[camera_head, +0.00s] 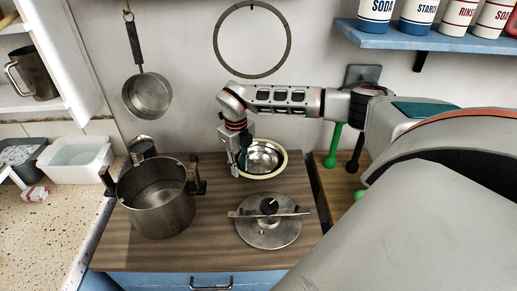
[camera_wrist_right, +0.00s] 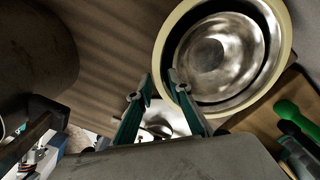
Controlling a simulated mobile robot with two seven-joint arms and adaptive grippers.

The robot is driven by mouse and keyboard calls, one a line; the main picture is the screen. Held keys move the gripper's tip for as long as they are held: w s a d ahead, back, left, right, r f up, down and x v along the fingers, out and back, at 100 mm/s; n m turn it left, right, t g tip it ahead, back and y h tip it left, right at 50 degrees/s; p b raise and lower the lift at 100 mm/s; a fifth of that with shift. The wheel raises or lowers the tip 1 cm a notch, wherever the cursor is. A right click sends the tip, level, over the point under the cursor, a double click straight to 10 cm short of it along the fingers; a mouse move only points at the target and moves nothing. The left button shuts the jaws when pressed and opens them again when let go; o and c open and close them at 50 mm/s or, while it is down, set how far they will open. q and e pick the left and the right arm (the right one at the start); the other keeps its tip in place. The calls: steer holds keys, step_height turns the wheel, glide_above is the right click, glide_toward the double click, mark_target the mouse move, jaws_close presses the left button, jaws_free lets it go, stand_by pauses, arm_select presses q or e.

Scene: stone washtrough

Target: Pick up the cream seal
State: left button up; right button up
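The cream seal (camera_head: 283,170) is a pale ring around a shiny metal bowl (camera_head: 262,158) on the wooden worktop. In the right wrist view the cream seal (camera_wrist_right: 289,50) shows at the upper right, circling the bowl (camera_wrist_right: 212,57). My right gripper (camera_head: 240,168) points down at the left edge of the ring. In the right wrist view my right gripper (camera_wrist_right: 161,84) has its fingers apart. One fingertip overlaps the ring's lower left edge and the other is just outside it. I cannot tell whether they touch it. My left gripper is not in view.
A large metal pot (camera_head: 158,200) stands left of my right gripper. A metal lid with a crossbar (camera_head: 268,235) lies in front of the bowl. Green-handled tools (camera_head: 334,147) are to the right. A blue shelf (camera_head: 440,40) with canisters is above.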

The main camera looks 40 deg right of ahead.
jaws_close()
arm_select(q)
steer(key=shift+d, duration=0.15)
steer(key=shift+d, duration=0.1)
arm_select(e)
steer(key=shift+r, duration=0.15)
